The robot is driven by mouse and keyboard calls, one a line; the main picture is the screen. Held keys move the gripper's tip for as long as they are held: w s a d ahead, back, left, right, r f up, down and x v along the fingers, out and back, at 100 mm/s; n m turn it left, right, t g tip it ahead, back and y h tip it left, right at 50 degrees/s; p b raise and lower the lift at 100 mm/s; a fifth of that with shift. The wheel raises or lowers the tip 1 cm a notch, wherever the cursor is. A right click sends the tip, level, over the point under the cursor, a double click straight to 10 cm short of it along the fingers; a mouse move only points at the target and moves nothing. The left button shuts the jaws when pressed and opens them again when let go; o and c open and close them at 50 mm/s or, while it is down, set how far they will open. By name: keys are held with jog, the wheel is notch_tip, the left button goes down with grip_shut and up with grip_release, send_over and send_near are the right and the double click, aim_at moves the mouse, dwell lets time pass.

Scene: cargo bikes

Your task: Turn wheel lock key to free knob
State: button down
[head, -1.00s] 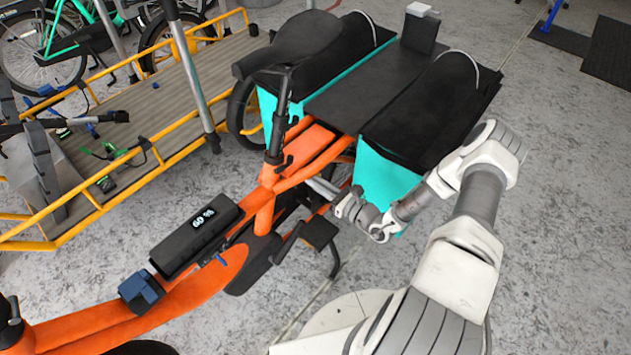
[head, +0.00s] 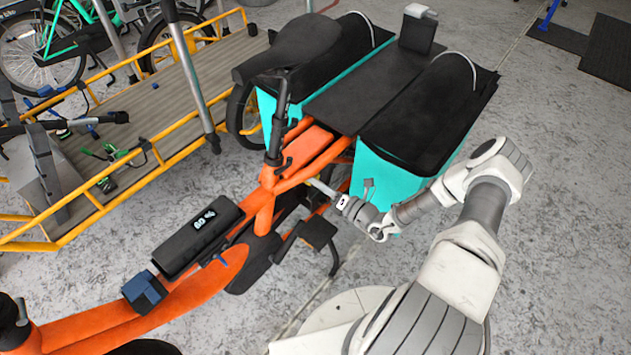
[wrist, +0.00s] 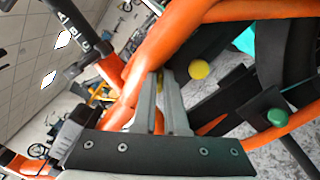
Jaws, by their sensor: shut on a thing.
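My gripper (wrist: 160,78) reaches toward the orange bike frame in the wrist view. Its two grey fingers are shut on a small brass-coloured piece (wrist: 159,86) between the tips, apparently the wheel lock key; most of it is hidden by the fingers. A round yellow knob (wrist: 198,69) sits just right of the fingertips, apart from them. A green knob (wrist: 277,117) is farther right and lower. In the head view my gripper (head: 314,184) is at the orange rear frame (head: 300,172), below the seat post; the key and knobs cannot be made out there.
Orange frame tubes pass close beside and above my gripper. A teal and black pannier (head: 384,178) hangs right beside my wrist. A pedal (head: 317,232) stands below. A yellow-railed wooden platform (head: 130,115) is at the left. The floor on the right is clear.

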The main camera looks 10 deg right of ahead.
jog(key=shift+f+m, duration=0.15)
jog(key=shift+m, duration=1.6)
jog(key=shift+f+m, duration=0.15)
jog(key=shift+m, duration=1.6)
jog(key=shift+s, duration=0.1)
jog(key=c, duration=1)
grip_release()
jog(key=shift+o, duration=0.2)
jog(key=shift+r, duration=0.1)
jog(key=shift+d, duration=0.1)
jog(key=p+v, duration=0.3)
jog(key=v, duration=1.4)
